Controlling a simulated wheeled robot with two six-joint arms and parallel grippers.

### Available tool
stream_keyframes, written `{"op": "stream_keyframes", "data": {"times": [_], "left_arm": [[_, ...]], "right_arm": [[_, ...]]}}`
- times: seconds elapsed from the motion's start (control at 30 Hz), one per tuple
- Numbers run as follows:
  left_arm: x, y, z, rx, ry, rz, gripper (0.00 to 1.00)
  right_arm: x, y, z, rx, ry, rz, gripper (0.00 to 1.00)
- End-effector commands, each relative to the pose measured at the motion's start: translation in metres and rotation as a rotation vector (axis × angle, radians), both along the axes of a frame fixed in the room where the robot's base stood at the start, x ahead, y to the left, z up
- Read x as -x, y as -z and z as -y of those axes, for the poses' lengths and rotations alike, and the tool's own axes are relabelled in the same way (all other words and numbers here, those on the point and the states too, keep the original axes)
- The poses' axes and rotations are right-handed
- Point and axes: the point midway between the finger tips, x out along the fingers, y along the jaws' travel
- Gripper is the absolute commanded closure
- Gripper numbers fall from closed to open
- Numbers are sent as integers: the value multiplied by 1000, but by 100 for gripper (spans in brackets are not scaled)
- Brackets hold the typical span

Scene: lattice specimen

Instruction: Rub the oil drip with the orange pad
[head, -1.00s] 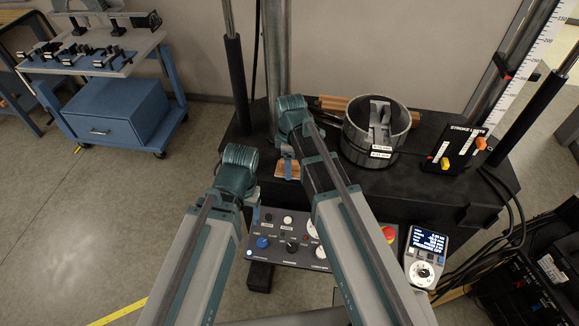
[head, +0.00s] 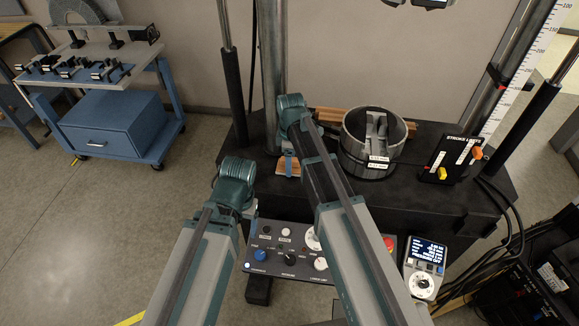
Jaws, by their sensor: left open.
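A small orange-brown block (head: 288,168) with a blue piece on it lies on the black machine bed, below the wrist of my right arm. It looks like the orange pad, though it is small and partly covered. My left gripper (head: 249,198) is open at the end of the left arm, mostly hidden by its own wrist, left of and nearer than the block. It holds nothing that I can see. I cannot make out the oil drip.
A grey metal pot (head: 350,150) stands on the black bed (head: 425,205), with wooden bars (head: 330,116) behind it. Steel columns rise behind. A control panel (head: 283,262) and a handheld display (head: 424,255) are in front. A blue cart (head: 118,125) stands left over open floor.

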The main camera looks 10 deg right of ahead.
Motion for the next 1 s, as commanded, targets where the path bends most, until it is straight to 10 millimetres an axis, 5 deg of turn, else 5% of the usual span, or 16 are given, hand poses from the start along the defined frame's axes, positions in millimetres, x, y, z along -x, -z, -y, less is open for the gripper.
{"op": "stream_keyframes", "data": {"times": [0.37, 1.0], "left_arm": [[0, -3, 0, 0, 0, 0, 26], [0, -60, 0, 0, 0, 0, 26]], "right_arm": [[-1, -3, 1, 0, 0, -1, 87], [0, -60, 0, -1, 0, -2, 87]]}}
